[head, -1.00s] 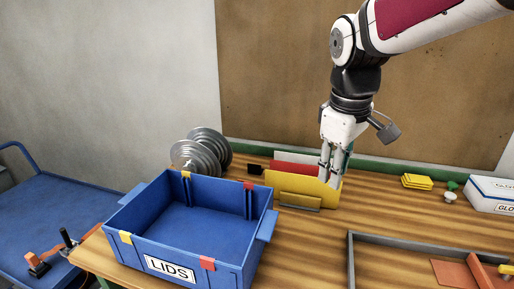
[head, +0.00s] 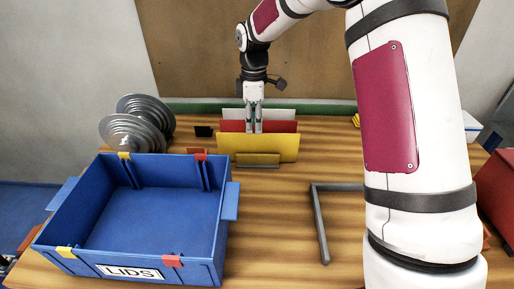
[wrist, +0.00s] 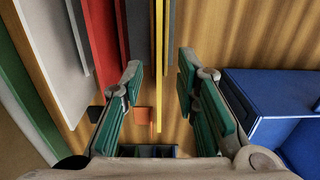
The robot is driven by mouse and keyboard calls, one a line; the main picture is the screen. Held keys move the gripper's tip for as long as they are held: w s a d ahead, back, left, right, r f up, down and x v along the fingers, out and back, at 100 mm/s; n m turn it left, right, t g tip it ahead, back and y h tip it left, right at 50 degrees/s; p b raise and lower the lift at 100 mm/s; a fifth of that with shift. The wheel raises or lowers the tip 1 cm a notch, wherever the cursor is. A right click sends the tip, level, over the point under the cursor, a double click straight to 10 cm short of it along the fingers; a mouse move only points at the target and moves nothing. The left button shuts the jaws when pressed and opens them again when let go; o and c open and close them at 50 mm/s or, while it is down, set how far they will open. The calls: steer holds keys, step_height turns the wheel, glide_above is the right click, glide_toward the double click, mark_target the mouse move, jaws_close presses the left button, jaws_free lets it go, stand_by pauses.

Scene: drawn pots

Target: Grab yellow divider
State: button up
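The yellow divider (head: 268,148) stands upright in a low grey holder (head: 258,160) on the wooden table, in front of a red divider (head: 284,126) and a white one (head: 284,114). My gripper (head: 254,130) points down over the middle of the yellow divider, its fingertips near the top edge. In the wrist view my gripper (wrist: 160,68) is open. The yellow divider (wrist: 158,45) shows as a thin edge between the two green-padded fingers, with a gap on each side. I cannot tell how far down the fingertips reach past its edge.
A blue crate (head: 228,262) labelled LIDS stands at the front left. Metal discs (head: 135,125) stand behind it. A small black block (head: 203,131) is left of the dividers. A grey frame (head: 320,225) lies on the right, partly hidden by my arm.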

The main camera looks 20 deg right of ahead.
mark_target(256, 144)
step_height(256, 144, down, 4)
steer(key=shift+r, duration=0.25)
steer(key=shift+d+f+b, duration=0.15)
steer(key=shift+f+b, duration=0.3)
steer(key=shift+f, duration=0.9)
steer(key=shift+d+f+b, duration=0.15)
steer(key=shift+f+b, duration=0.25)
steer(key=shift+f, duration=0.95)
jaws_close()
